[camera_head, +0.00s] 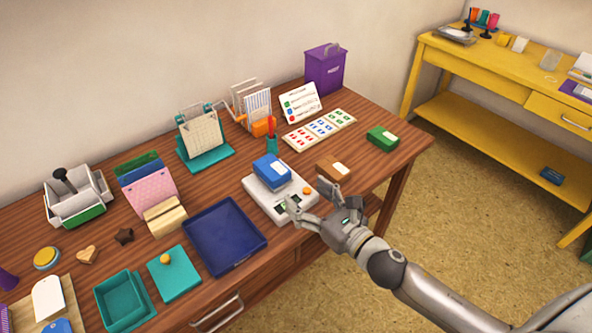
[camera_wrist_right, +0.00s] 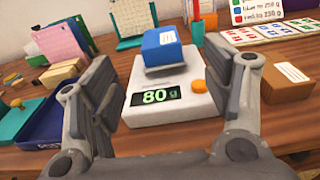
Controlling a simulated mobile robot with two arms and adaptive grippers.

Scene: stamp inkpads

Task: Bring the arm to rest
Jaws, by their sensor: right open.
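My right gripper (camera_head: 312,203) is open and empty at the front edge of the white scale, in the head view. In the right wrist view its two fingers (camera_wrist_right: 167,100) stand apart, with the scale between and beyond them. A blue inkpad box (camera_head: 271,171) with a white label rests on the scale (camera_head: 263,200); it also shows in the right wrist view (camera_wrist_right: 162,46). The scale's display (camera_wrist_right: 154,97) reads 80 g. A brown inkpad box (camera_head: 332,170) lies right of the scale, and a green one (camera_head: 382,138) lies farther right. My left gripper is out of view.
A dark blue tray (camera_head: 262,240) lies left of the scale. A purple bin (camera_head: 325,70) is at the back. Open floor (camera_head: 440,190) lies right of the wooden table, before a yellow bench (camera_head: 490,109).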

